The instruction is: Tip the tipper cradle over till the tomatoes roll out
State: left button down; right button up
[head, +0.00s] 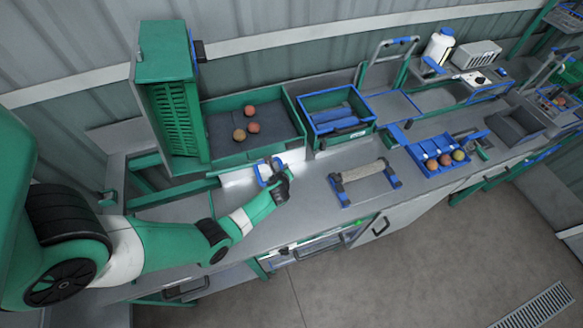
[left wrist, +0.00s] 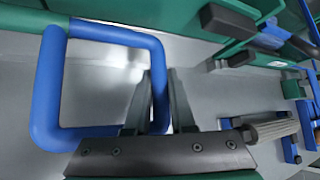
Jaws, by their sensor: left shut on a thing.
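My left gripper (head: 284,178) is shut on the blue loop handle (head: 264,172) in front of the green tray. In the left wrist view one side of the loop handle (left wrist: 50,95) runs free, and the opposite side passes between the fingers of my left gripper (left wrist: 160,88). The handle joins a green bar (head: 172,194), apparently part of the tipper cradle. Three reddish to brownish tomatoes (head: 253,127) lie apart on the dark floor of the green tray (head: 258,158). My right gripper is not in view.
A green-and-blue crate (head: 336,120) stands right of the tray. A roller on blue brackets (head: 364,172) sits on the grey bench. A blue tray (head: 420,152) farther right holds several fruits. A white bottle (head: 438,48) stands at the back. Open floor lies in front.

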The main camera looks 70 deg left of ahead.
pick_arm(q)
jog(key=shift+s+f, duration=0.3)
jog(key=shift+f, duration=0.1)
jog(key=c, duration=0.8)
grip_release()
jog(key=shift+o, duration=0.2)
